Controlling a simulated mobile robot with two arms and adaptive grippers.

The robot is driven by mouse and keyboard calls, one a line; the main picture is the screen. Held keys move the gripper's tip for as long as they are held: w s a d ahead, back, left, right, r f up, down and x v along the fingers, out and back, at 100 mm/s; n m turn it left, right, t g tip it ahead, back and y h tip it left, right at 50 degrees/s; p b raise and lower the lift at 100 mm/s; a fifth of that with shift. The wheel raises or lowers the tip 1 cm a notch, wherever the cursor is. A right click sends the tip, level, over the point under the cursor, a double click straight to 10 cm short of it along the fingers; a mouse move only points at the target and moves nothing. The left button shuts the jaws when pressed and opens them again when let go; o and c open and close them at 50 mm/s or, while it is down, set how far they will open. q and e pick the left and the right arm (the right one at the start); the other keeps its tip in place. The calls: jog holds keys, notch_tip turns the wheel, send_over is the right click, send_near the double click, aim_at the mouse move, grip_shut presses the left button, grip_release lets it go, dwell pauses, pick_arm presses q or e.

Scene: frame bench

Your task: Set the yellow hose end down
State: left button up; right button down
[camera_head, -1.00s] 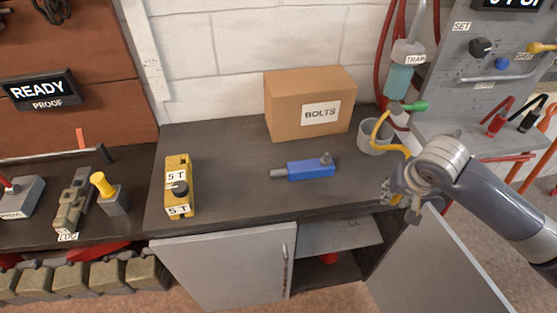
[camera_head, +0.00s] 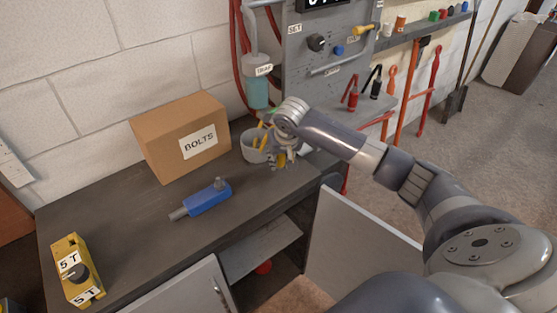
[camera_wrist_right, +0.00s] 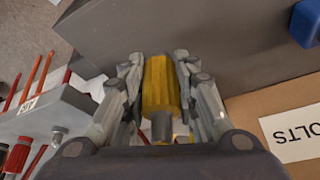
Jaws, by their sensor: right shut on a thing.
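My right gripper (camera_head: 284,160) is over the right end of the dark bench top (camera_head: 110,212), close beside the grey cup (camera_head: 253,146). In the right wrist view the yellow hose end (camera_wrist_right: 160,86) sits between the two fingers of this gripper, which is shut on it. A yellow part also shows at the fingers in the head view, but the arm hides much of it. Whether the hose end touches the bench I cannot tell. My left gripper is not in view.
A cardboard box marked BOLTS (camera_head: 180,135) stands at the back of the bench. A blue tool (camera_head: 208,197) and a yellow 5 T block (camera_head: 75,270) lie to the left. The grey panel (camera_head: 330,75) rises behind. An open cabinet door (camera_head: 355,245) juts out below.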

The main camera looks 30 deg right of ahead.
aim_at(278, 171)
jog(key=shift+w+d, duration=0.2)
jog(key=shift+w, duration=0.4)
jog(key=shift+w+d, duration=0.2)
jog(key=shift+w, duration=0.35)
jog(key=shift+s+f+p, duration=0.1)
jog(key=shift+f+p, duration=0.55)
jog(key=shift+f, duration=1.2)
jog(key=c, duration=1.3)
grip_release()
jog(key=shift+f, duration=0.15)
jog(key=b+v, duration=0.1)
jog(key=v, duration=1.1)
jog(key=shift+r, duration=0.25)
